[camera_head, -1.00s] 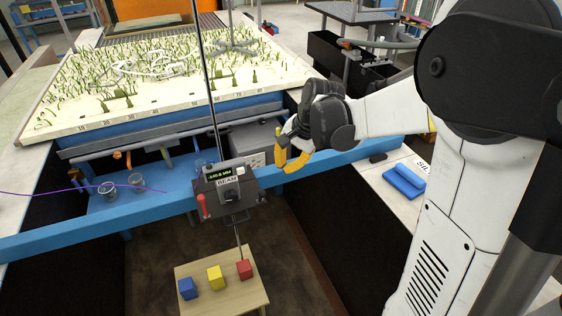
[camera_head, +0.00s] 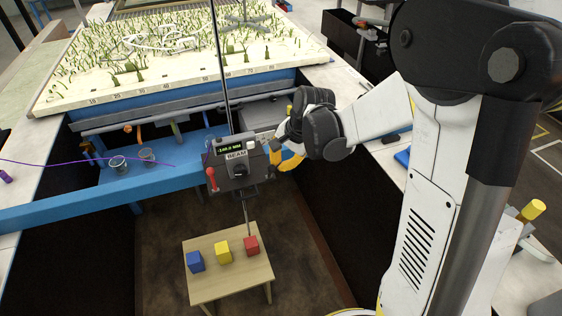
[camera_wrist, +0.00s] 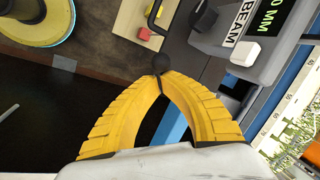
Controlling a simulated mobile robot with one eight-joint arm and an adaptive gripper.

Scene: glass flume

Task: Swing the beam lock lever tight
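The grey BEAM box (camera_head: 240,174) hangs on a thin vertical rod. It has a lit display, a black knob on its front and a red-tipped lever (camera_head: 212,178) hanging at its left side. I cannot tell which part is the lock lever. My gripper (camera_head: 274,155), with yellow fingers, is at the box's right side. In the wrist view its tips (camera_wrist: 159,78) meet; contact with the ball is unclear.
A small wooden table (camera_head: 222,284) with blue, yellow and red cubes stands below the box. The planted flume bed (camera_head: 150,75) is farther back. Two clear cups (camera_head: 118,164) stand at left.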

